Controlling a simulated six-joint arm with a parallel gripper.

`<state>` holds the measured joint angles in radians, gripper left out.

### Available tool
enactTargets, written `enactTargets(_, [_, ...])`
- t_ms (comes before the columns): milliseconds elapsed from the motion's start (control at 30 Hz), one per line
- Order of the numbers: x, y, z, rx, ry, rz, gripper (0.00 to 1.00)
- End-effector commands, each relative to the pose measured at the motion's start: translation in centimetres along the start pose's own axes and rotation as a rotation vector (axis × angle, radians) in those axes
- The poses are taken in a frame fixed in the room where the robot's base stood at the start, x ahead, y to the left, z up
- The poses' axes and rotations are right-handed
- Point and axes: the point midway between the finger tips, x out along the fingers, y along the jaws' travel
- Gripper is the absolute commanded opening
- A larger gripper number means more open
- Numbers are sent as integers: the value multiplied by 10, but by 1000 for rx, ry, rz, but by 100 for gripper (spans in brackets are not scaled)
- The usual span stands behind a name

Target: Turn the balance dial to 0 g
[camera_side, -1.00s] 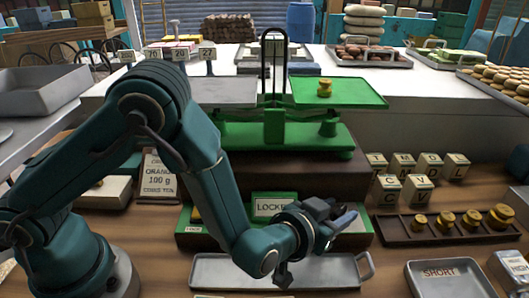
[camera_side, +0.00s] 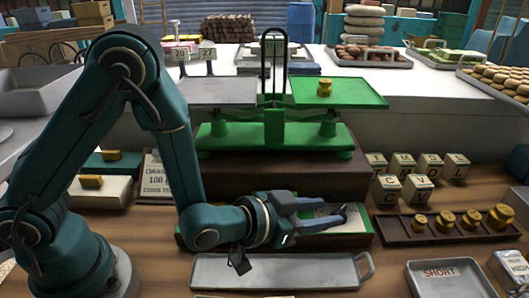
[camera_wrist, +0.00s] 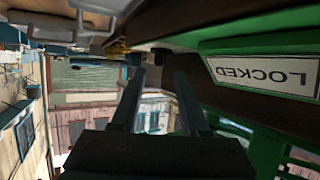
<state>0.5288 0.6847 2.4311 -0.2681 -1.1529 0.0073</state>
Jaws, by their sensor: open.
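The green balance (camera_side: 275,138) stands on a dark brown plinth. Its left pan (camera_side: 217,92) is grey and looks empty; its green right pan (camera_side: 345,93) bears a brass weight (camera_side: 325,88). The green box (camera_side: 335,243) in front of the plinth carries a white plate, which reads LOCKED in the wrist view (camera_wrist: 265,75). My gripper (camera_side: 335,211) is open, its fingers pointing right across the front of this box and hiding much of it. In the wrist view the fingers (camera_wrist: 159,75) are apart with nothing between them. I cannot make out a dial.
A metal tray (camera_side: 275,272) lies below my gripper. A dark rack (camera_side: 395,232) of several brass weights and several lettered blocks (camera_side: 405,178) stand to the right. A tray labelled SHORT (camera_side: 445,280) is at front right. An ORANGE card (camera_side: 155,178) stands left, near my arm.

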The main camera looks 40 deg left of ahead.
Motion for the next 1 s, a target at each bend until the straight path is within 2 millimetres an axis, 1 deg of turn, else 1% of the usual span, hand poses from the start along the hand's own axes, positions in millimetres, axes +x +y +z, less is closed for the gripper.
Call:
enactTargets(33, [-9,1,0,1,1,2,45])
enactTargets(67, [-12,-1,-2,-4,-1,-1,45])
enactTargets(100, [-12,-4,-6,-15,-12,-4,45])
enactTargets(267, [-17,-12,-16,-47,-68,-11,45])
enactTargets(567, [-34,-27,-29,-90,-169,-17,45])
enactTargets(767, [-51,-37,-36,-111,-232,-23,45])
enactTargets(1000, [-76,-49,-40,-127,-308,-33,45])
